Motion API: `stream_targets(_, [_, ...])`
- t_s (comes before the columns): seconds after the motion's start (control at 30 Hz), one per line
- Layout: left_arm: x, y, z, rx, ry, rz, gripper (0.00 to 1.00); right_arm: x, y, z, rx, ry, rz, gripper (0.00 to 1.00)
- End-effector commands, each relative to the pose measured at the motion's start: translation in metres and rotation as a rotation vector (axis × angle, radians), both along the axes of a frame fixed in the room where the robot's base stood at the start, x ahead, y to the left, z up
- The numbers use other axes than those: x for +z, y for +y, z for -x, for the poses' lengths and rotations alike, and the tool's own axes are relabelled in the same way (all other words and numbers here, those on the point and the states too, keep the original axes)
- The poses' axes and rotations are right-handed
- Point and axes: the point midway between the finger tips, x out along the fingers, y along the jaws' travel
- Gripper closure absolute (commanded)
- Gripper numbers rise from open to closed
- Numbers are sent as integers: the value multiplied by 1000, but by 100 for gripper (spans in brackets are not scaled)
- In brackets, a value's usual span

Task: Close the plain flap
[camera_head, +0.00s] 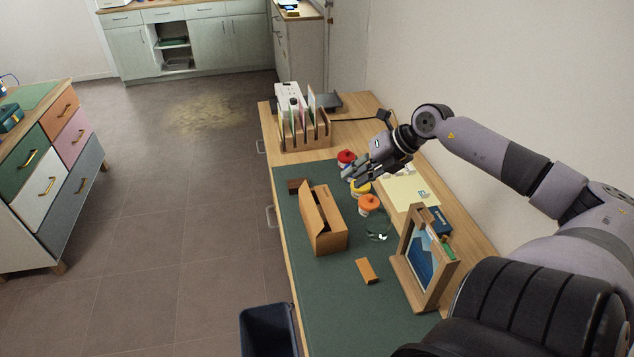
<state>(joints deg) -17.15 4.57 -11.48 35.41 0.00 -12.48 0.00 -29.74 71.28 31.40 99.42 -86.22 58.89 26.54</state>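A long brown cardboard box (331,241) stands on the green desk mat (315,289). One long flap (309,213) stands up and leans outward along its left side, and a dark gap shows beside it. The right part of the top looks covered. I cannot tell from here which flap is the plain one. My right gripper (355,175) hangs beyond and to the right of the box, above the paint-like jars. Its fingers look apart with nothing between them, and it does not touch the box. My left gripper is not in view.
Jars with red (346,156), yellow (360,187) and orange (369,203) lids stand right of the box. A picture frame (410,286) and a small orange-brown block (367,271) are nearer. A file rack (306,137) stands behind. The mat's near left is clear.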

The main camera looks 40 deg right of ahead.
Motion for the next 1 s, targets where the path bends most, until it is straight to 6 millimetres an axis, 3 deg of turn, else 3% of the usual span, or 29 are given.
stream_targets(0.33, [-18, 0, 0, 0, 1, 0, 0, -36, 11, -25, 0, -1, 3, 78])
stream_targets(0.63, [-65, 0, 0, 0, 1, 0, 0, -65, 19, -42, -1, -1, 5, 78])
stream_targets(1.0, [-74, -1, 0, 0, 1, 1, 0, -74, 23, -51, -8, -4, -4, 78])
